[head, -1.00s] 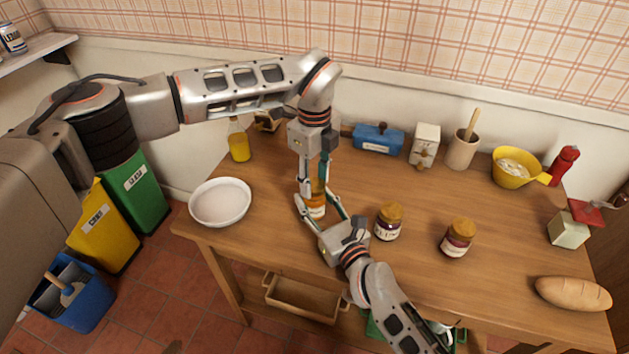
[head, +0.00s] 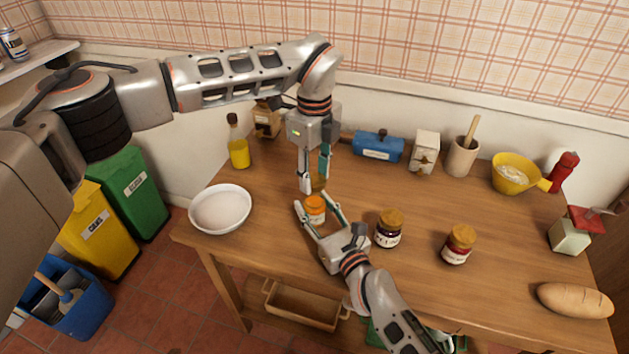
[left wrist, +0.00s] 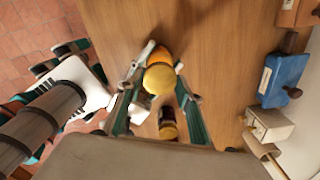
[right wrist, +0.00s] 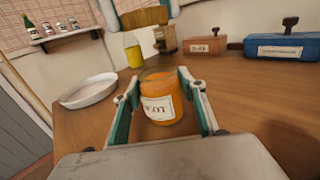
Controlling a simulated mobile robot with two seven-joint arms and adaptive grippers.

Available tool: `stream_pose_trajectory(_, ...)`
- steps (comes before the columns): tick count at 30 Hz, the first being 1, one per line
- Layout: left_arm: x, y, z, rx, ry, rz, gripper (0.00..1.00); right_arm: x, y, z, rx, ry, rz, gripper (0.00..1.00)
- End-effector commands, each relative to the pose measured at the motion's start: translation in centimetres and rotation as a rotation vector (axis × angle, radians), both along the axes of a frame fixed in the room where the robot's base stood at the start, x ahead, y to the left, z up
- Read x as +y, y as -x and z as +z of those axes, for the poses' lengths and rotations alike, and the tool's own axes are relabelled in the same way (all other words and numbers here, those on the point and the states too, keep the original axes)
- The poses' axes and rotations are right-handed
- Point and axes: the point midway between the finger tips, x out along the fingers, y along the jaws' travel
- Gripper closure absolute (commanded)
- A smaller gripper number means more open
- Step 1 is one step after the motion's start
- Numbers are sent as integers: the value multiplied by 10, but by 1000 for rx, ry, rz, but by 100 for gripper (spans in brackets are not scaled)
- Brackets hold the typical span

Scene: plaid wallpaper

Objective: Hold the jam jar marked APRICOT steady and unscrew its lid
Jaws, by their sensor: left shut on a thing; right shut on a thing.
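The apricot jar (head: 315,208) stands on the table with orange contents and an uncovered top. In the right wrist view, its white label (right wrist: 158,107) shows the letters "COT". My right gripper (head: 318,212) is shut around the jar's sides. My left gripper (head: 314,183) points down just above the jar, shut on the yellow lid (head: 319,184). The lid also shows in the left wrist view (left wrist: 160,79), covering part of the jar, and at the top of the right wrist view (right wrist: 144,17). A gap separates lid and jar.
Two other lidded jars stand to the right, one dark (head: 388,230) and one red-brown (head: 458,245). A white bowl (head: 220,209) sits at the left, an oil bottle (head: 238,152) behind it. A blue box (head: 378,147) is at the back. Bare table lies between bowl and jar.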

Motion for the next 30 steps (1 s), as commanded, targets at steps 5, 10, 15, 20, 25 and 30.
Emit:
stream_pose_trajectory(5, 0, 0, 14, -1, -1, -1, 90, 0, 0, -1, 1, 0, 0, 100)
stream_pose_trajectory(10, 0, 0, 14, 1, -1, -1, 90, 0, 0, -1, 1, 0, 0, 100)
stream_pose_trajectory(15, 0, 0, 13, 0, 0, 0, 90, 0, 0, 0, 1, 0, 0, 40)
stream_pose_trajectory(20, 0, 0, 13, 0, 0, 0, 90, 0, 0, 0, 0, 0, 0, 40)
stream_pose_trajectory(25, 0, 0, 13, 0, 0, 0, 90, -2, 4, -1, 2, 1, 0, 40)
stream_pose_trajectory(30, 0, 0, 13, 0, 0, 0, 90, -13, 25, -1, 1, 2, 1, 40)
